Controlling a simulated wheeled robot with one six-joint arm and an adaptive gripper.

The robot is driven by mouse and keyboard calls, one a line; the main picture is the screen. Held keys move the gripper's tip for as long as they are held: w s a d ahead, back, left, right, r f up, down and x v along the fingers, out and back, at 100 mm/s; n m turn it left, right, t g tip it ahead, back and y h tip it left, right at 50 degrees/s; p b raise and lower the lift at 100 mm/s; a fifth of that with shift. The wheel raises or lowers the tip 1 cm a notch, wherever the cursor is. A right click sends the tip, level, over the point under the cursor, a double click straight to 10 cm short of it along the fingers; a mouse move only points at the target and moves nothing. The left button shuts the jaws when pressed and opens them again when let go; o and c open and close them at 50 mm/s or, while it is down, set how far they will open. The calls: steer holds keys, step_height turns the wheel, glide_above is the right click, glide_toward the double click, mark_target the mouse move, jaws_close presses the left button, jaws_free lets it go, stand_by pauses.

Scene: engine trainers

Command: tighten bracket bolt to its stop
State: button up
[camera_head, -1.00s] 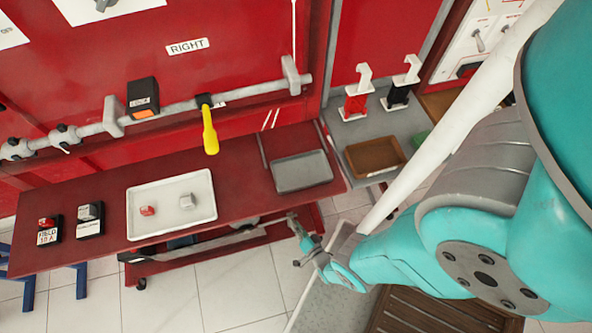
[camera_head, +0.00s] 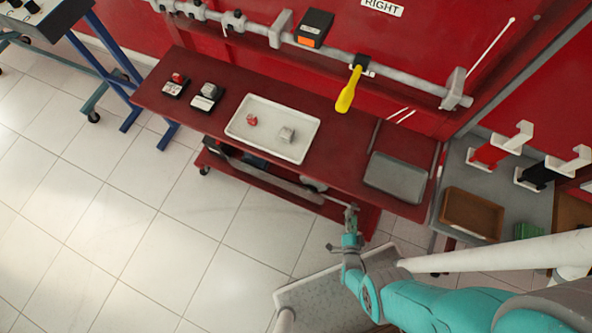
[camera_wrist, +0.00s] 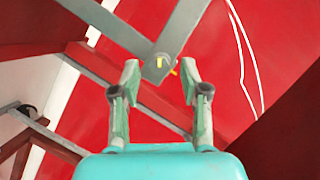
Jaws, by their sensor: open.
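My gripper (camera_head: 342,228) is at the front edge of the red bench, low beside its right end. In the wrist view my gripper (camera_wrist: 159,68) has its two fingers apart with nothing between them. Beyond the fingertips is a grey bracket-like joint of crossing bars (camera_wrist: 158,68), with a small round head and yellow marks at its middle. I cannot tell whether this is the bracket bolt, or how far it stands from the fingers. No bolt can be made out for sure in the head view.
The red bench (camera_head: 200,130) holds a white tray (camera_head: 237,135) with small parts, a grey tray (camera_head: 395,178) and two small labelled boxes. A yellow-handled lever (camera_head: 349,90) hangs from the grey rail. A brown tray (camera_head: 472,214) is at right.

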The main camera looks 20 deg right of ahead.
steer(key=shift+n+g, duration=0.3)
steer(key=shift+n, duration=0.1)
steer(key=shift+w+a+r+n+g+h, duration=0.15)
steer(key=shift+n+g+h, duration=0.4)
steer(key=shift+n, duration=0.6)
steer(key=shift+w+a+r+n+g+h, duration=0.15)
steer(key=shift+n+g+h, duration=0.1)
steer(key=shift+n+g, duration=0.7)
steer(key=shift+s+n, duration=0.15)
steer(key=shift+n, duration=0.15)
